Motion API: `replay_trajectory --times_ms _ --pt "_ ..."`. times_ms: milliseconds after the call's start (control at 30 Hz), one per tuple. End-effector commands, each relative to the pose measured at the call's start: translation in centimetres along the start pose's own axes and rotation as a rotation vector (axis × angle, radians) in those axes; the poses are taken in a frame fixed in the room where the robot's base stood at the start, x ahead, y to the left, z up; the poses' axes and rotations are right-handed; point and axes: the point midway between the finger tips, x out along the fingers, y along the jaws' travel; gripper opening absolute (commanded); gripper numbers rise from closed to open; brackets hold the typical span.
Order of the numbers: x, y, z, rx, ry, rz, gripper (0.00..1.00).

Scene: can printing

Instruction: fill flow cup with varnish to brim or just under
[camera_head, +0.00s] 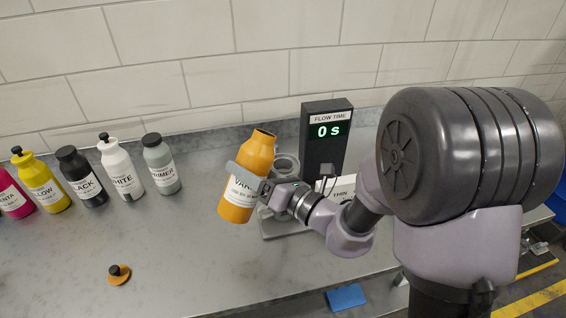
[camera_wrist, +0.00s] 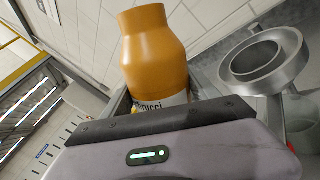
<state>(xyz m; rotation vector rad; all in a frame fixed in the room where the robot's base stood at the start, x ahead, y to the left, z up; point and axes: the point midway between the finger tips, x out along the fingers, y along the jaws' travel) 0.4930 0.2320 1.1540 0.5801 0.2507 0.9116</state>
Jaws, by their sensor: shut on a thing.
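An orange varnish bottle (camera_head: 247,180) with a white label is held off the table, tilted a little to the right, its top open. My gripper (camera_head: 258,185) is shut on its middle. The bottle (camera_wrist: 152,50) also shows in the wrist view, rising above my gripper. The grey metal flow cup (camera_wrist: 265,62) is on its stand to the right of the bottle there, with a broad rim around a funnel-like bowl. In the head view the cup (camera_head: 287,163) is partly hidden behind the bottle. No liquid is visible in the cup or leaving the bottle.
A dark flow-time display (camera_head: 326,135) reading "0 s" stands behind the cup. An orange cap with a black knob (camera_head: 119,273) lies at the front left. Magenta, yellow, black (camera_head: 82,177), white and primer bottles line the left back. The middle of the table is clear.

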Motion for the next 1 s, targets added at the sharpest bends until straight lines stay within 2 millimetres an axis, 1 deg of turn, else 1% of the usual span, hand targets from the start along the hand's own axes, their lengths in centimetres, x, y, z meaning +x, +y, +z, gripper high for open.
replay_trajectory --times_ms 467,1000 --pt "0.02 0.1 0.49 0.04 -0.005 0.001 0.0" --pt "0.02 0.08 0.32 0.087 -0.008 0.001 0.0"
